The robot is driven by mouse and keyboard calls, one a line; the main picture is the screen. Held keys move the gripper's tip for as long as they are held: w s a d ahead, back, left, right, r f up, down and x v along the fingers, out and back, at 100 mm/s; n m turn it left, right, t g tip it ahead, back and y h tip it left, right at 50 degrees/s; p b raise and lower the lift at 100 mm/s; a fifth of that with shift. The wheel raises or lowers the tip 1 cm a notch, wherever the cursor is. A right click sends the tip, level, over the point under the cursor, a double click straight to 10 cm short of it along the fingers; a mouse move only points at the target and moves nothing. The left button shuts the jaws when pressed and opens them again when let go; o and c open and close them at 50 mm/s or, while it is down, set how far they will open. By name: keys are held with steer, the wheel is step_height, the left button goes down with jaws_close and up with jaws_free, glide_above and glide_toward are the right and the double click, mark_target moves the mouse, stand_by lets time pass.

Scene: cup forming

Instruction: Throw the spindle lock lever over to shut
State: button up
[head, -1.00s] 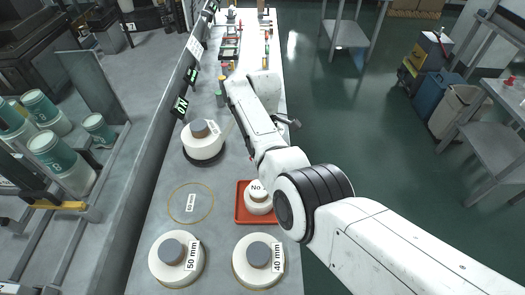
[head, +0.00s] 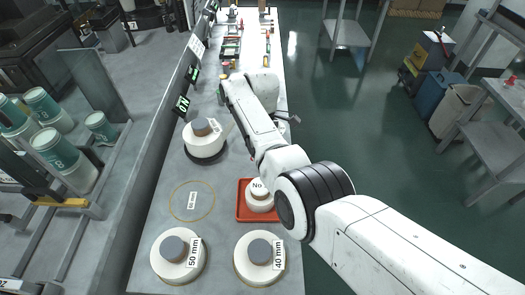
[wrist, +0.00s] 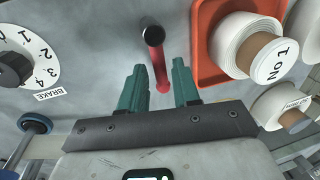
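A red lever (wrist: 160,72) with a dark rounded end shows in the wrist view, sticking out from a grey panel toward the camera. I see no label on it. My gripper (wrist: 160,82) has two green fingers set well apart, open, one on each side of the lever's lower red part as seen. I cannot tell whether either finger touches it. In the head view the arm covers most of the gripper, and I cannot make out the lever there.
A brake dial (wrist: 18,66) with numbers and a blue knob (wrist: 35,123) are at left in the wrist view.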

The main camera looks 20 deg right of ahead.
steer(key=shift+o, duration=0.7)
step_height(320, 180, up, 10)
steer(key=w+b, duration=0.1)
steer(key=w, duration=0.1)
steer(key=shift+d+r, duration=0.25)
steer(key=shift+d, duration=0.1)
